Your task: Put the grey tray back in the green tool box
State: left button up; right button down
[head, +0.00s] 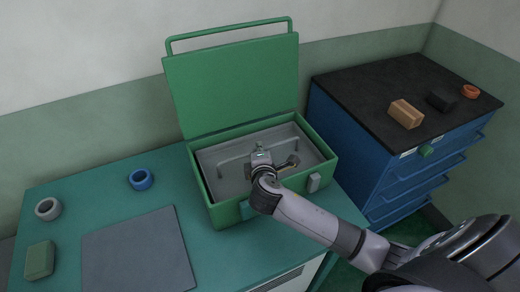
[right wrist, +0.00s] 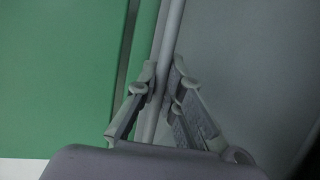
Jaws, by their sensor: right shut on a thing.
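The green tool box (head: 328,168) stands on the teal bench with its lid (head: 232,88) raised at the back. The grey tray (head: 222,150) sits inside the box opening, with its bar handle (head: 232,159) across the middle. My right gripper (head: 266,160) reaches over the front of the box and is shut on the tray's handle. In the right wrist view the handle bar (right wrist: 172,40) passes between the fingers of my right gripper (right wrist: 160,88). Whether the tray rests fully on the box cannot be told. My left gripper is not in view.
A grey mat (head: 138,252), a blue ring (head: 141,179), a grey ring (head: 48,208) and a green block (head: 39,260) lie on the bench (head: 95,205) to the left. A blue drawer cabinet (head: 345,140) at right bears a tan block (head: 405,113), a black block (head: 441,100) and an orange ring (head: 470,91).

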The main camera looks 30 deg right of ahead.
jog(key=shift+s+f, duration=0.25)
jog(key=shift+f, duration=0.3)
jog(key=c, duration=1.7)
grip_release()
jog(key=shift+a+f, duration=0.15)
jog(key=shift+f, duration=0.1)
jog(key=shift+r, duration=0.55)
jog(key=shift+s+a, duration=0.15)
jog(key=shift+s, duration=0.1)
jog(key=v, duration=0.7)
jog(key=r+v, duration=0.1)
jog(key=v, duration=0.3)
jog(key=shift+r+b, duration=0.1)
jog(key=shift+b, duration=0.2)
jog(key=shift+w, duration=0.1)
